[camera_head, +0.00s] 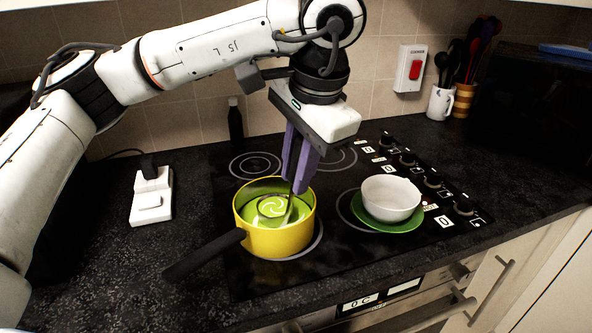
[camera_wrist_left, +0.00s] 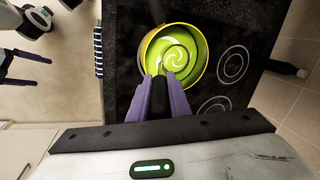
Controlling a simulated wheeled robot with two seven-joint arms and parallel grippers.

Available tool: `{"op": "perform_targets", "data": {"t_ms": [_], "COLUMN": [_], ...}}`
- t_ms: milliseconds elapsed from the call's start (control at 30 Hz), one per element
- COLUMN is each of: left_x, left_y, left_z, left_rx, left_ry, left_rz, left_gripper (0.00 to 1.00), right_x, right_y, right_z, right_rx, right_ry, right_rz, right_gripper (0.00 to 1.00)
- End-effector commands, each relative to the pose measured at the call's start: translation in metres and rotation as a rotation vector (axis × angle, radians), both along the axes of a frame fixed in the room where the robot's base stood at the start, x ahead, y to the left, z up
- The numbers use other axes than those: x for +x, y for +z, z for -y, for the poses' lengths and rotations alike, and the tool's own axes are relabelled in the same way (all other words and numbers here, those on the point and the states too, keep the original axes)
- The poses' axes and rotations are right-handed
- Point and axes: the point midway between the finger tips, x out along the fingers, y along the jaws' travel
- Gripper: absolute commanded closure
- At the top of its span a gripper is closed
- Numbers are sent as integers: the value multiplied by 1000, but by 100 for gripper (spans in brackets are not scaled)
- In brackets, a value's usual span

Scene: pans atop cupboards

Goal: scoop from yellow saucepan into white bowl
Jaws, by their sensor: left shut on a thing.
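The yellow saucepan (camera_head: 268,243) stands on the hob with green contents (camera_head: 262,220) marked by a pale swirl. My left gripper (camera_head: 299,188) is above its right side, its purple fingers shut on the dark handle of a ladle (camera_head: 290,211). The ladle reaches down into the pan, and its lower end is in or at the green contents. In the left wrist view the dark handle (camera_wrist_left: 160,96) lies between the fingers, with the saucepan (camera_wrist_left: 205,55) beyond. The white bowl (camera_head: 390,198) stands upright on a green plate (camera_head: 388,225), right of the pan. My right gripper (camera_wrist_left: 20,67) appears open and empty.
The saucepan's black handle (camera_head: 205,255) sticks out to the front left. A white socket block (camera_head: 152,196) lies on the left of the counter. A dark bottle (camera_head: 235,120) stands behind the hob. Utensils in mugs (camera_head: 440,103) stand at the back right.

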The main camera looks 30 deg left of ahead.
Motion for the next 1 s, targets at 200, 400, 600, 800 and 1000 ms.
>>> {"op": "perform_targets", "data": {"t_ms": [200, 400, 600, 800, 1000], "left_x": [0, 0, 0, 0, 0], "left_y": [22, 38, 52, 67, 82], "left_z": [0, 0, 0, 0, 0], "left_rx": [1, 0, 0, 1, 1], "left_ry": [0, -1, 0, -1, 0], "left_rz": [0, 0, 1, 3, 3], "left_gripper": [100, 100, 100, 100, 100], "right_x": [0, 0, 0, -1, 0], "right_y": [18, 32, 36, 40, 39], "right_z": [1, 1, 1, 1, 1], "right_rx": [0, -1, -1, -2, -2], "right_ry": [-1, -2, -2, -2, -1], "right_rz": [-1, -2, -3, -4, -4], "right_gripper": [0, 0, 0, 0, 0]}}
